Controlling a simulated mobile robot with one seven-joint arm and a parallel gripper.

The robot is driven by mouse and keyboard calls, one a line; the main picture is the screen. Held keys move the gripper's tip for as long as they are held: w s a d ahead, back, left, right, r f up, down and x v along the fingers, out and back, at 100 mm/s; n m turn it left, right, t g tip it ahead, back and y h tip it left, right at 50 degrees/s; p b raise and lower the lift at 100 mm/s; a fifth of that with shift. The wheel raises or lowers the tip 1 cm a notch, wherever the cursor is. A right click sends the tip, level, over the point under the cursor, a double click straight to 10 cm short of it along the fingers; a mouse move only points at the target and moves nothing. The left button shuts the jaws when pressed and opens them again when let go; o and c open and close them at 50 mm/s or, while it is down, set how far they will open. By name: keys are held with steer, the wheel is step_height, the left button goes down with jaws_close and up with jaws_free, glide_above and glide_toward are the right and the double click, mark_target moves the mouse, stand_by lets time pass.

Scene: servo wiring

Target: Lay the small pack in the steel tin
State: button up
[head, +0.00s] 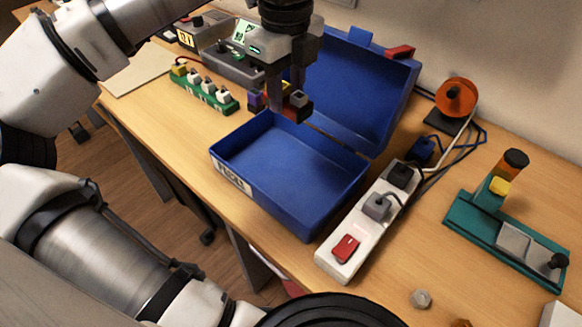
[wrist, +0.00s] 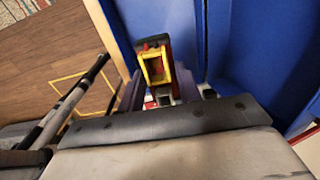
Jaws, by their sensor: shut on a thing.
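The blue box (head: 330,212), the only tin-like container in view, stands open on the bench with its hinged lid (head: 365,90) raised at the back. A label is on its left wall. My gripper (head: 284,106) points down over the box's far left edge. It is shut on the small pack (wrist: 154,62), which shows red and dark with a yellow frame between the fingers in the wrist view. In the head view the fingers partly hide the pack. The box floor looks empty, and the pack is above rim level or close to it; its exact height is unclear.
A white power strip (head: 350,230) with a red switch lies along the box's right side. A green connector board (head: 203,92) is left of the box. A teal fixture (head: 505,235) and an orange spool (head: 455,97) with cables stand at right.

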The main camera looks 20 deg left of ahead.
mark_target(288, 174)
step_height(288, 174, down, 17)
steer(key=b, duration=0.8)
steer(key=shift+f+b, duration=0.1)
steer(key=shift+b, duration=0.25)
steer(key=shift+f, duration=0.1)
steer(key=shift+f, duration=0.15)
steer(key=o, duration=1)
steer(key=shift+o, duration=0.2)
step_height(288, 174, up, 12)
steer(key=shift+r, duration=0.25)
